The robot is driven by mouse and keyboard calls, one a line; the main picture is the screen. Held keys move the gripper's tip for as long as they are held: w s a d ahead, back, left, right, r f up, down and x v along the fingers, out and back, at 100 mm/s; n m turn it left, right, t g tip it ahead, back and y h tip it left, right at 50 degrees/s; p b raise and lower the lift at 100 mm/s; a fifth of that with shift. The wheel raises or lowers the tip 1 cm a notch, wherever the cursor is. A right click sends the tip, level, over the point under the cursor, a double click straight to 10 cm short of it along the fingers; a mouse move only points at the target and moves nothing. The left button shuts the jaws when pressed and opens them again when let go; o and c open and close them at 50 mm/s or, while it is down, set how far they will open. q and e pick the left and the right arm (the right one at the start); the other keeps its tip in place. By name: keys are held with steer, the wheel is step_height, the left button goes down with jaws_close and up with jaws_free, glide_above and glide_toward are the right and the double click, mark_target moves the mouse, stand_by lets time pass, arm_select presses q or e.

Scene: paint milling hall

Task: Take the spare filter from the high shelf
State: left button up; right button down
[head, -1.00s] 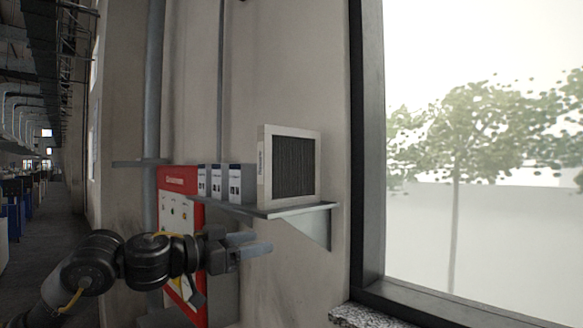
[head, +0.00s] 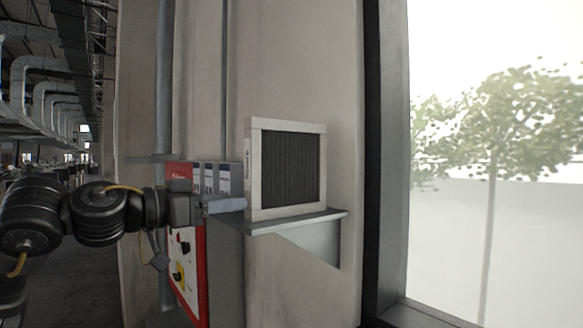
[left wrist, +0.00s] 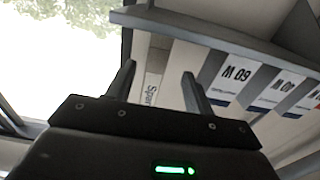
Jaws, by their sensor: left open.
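The spare filter (head: 290,168), a white-framed panel with dark pleats, stands upright on the wall shelf (head: 300,222). In the left wrist view the edge of the filter (left wrist: 152,82), with part of a printed label, shows between my fingers. My left gripper (head: 243,204) is open, just left of the filter's near lower edge at about shelf height. In the left wrist view its two fingertips (left wrist: 158,70) point at the filter's edge, one to each side. I cannot tell whether they touch it. My right gripper is not in view.
Several white-and-blue labelled boxes (head: 223,178) stand on the shelf left of the filter; in the left wrist view a box marked M 09 (left wrist: 236,78) is close beside one finger. A red panel (head: 183,255) hangs below. A window (head: 490,150) is at right.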

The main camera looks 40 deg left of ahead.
mark_target(270, 195)
arm_select(q)
steer(key=p+x, duration=0.1)
steer(key=x, duration=0.4)
steer(key=shift+p, duration=0.3)
steer(key=shift+w+d+r+p, duration=0.5)
steer(key=shift+w+p, duration=0.2)
steer(key=shift+p, duration=0.25)
steer(key=p+x, duration=0.1)
steer(key=x, duration=0.2)
steer(key=shift+w+f, duration=0.15)
steer(key=shift+f, duration=0.05)
steer(key=shift+w+f, duration=0.1)
steer(key=shift+w, duration=0.05)
steer(key=shift+s, duration=0.3)
steer(key=shift+c, duration=1.3)
steer(key=shift+w, duration=0.15)
jaws_close()
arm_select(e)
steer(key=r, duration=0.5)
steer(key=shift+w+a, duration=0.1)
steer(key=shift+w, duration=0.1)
